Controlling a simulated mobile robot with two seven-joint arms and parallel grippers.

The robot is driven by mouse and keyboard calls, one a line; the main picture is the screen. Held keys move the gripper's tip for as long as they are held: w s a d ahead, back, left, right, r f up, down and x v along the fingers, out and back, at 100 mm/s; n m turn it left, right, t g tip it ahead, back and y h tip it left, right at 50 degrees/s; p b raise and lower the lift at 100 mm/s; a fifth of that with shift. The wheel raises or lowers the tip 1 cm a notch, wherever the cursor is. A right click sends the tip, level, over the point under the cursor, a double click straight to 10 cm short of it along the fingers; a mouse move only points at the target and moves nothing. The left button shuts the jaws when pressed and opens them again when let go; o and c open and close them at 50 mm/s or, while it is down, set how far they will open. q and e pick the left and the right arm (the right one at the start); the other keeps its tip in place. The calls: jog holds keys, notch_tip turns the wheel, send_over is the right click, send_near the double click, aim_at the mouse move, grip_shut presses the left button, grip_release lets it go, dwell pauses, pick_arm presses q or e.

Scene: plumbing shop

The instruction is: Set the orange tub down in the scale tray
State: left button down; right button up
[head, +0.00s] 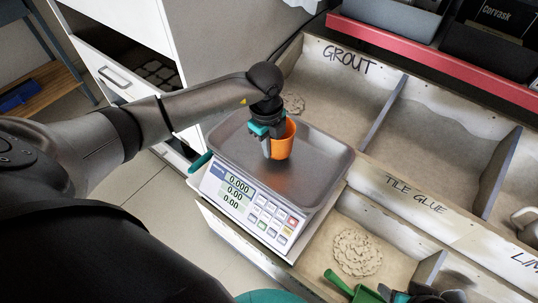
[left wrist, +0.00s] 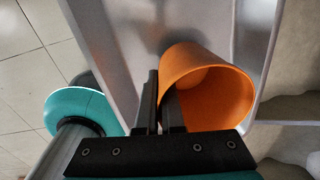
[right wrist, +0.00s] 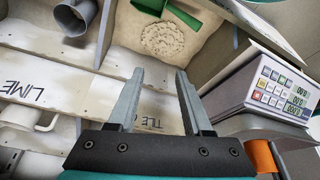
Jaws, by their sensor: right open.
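The orange tub (head: 283,139) is upright over the grey scale tray (head: 325,165). My left gripper (head: 267,152) is shut on the tub's side wall; the left wrist view shows its fingers (left wrist: 161,80) at the rim of the tub (left wrist: 215,78). The scale display (head: 236,190) reads 0.000. I cannot tell for sure whether the tub's base touches the tray. The tub (right wrist: 262,157) also shows at the lower right of the right wrist view. My right gripper (right wrist: 160,76) is open and empty, above the bins, with only part of it in the head view's bottom edge.
Wooden bins labelled GROUT (head: 345,62), TILE GLUE (head: 415,194) and LIME lie right of the scale. A green scoop (head: 352,288) lies by a powder heap (head: 357,253) in the front bin. A white drawer cabinet (head: 125,40) stands behind left. The tray around the tub is clear.

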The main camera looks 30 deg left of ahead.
pick_arm(q)
notch_tip(320, 180, down, 2)
jog(key=shift+f+b, duration=0.2)
jog(key=shift+b, duration=0.25)
jog(key=shift+f, duration=0.3)
pick_arm(e)
notch_tip(320, 180, up, 2)
jog(key=shift+a+r+t, duration=0.1)
jog(key=shift+r+t, duration=0.15)
jog(key=shift+t, duration=0.15)
pick_arm(q)
jog(key=shift+f, duration=0.1)
jog(key=c, duration=1.4)
grip_release()
jog(key=shift+c, duration=0.2)
jog(key=o, duration=0.4)
pick_arm(e)
jog(key=shift+w+a+f, duration=0.1)
jog(key=shift+a, duration=0.05)
